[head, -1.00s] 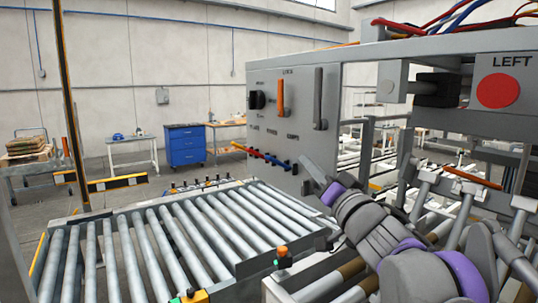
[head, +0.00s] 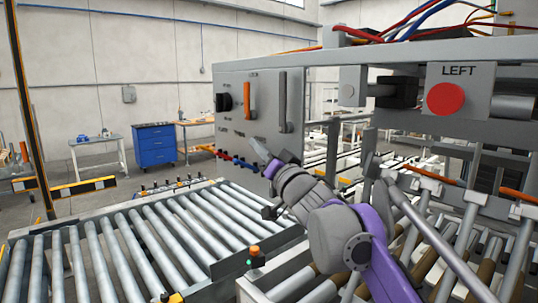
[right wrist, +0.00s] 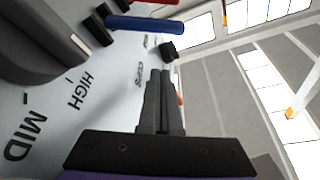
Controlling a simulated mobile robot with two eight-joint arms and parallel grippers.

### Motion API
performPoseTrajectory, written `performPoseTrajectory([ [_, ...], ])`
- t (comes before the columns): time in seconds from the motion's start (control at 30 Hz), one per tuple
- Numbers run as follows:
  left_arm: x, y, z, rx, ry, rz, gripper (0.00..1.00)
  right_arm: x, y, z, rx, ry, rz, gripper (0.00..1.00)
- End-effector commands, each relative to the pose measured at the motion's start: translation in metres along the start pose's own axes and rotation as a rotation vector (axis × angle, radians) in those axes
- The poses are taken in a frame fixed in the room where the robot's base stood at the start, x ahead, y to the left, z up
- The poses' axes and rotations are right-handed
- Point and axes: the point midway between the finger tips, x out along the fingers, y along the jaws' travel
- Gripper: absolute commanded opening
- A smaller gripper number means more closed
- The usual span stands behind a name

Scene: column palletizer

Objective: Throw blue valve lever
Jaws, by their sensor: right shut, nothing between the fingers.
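A blue lever (right wrist: 145,26) sticks out from the grey panel in the top part of the right wrist view. In the head view a row of small red and blue levers (head: 235,160) runs along the panel's lower left; which one is the same blue lever is hard to tell. My right gripper (head: 258,148) is in front of the panel, near the row's right end. In the right wrist view its fingers (right wrist: 160,72) are together and empty, below and apart from the blue lever. My left gripper is not in view.
The panel (head: 262,105) also carries a black knob (head: 223,102), an orange handle (head: 247,100) and a grey handle (head: 283,102). A red button (head: 445,99) is on the right. A roller conveyor (head: 140,240) lies below. A red lever (right wrist: 160,2) is beside the blue one.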

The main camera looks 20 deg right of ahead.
Motion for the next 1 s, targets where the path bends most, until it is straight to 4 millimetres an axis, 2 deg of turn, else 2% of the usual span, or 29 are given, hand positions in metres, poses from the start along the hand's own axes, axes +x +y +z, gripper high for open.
performPoseTrajectory([
  [0.07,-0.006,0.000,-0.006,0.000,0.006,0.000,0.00,0.018,-0.002,-0.002,0.001,0.000,-0.003,0.00],
  [0.2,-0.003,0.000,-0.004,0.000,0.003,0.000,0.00,0.009,-0.001,0.021,0.001,-0.001,-0.002,0.00],
  [0.4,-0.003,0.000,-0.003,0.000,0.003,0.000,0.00,0.004,0.000,0.036,-0.001,0.000,-0.001,0.00],
  [1.0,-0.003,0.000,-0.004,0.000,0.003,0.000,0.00,0.002,-0.001,0.039,-0.028,0.000,-0.010,0.00],
])
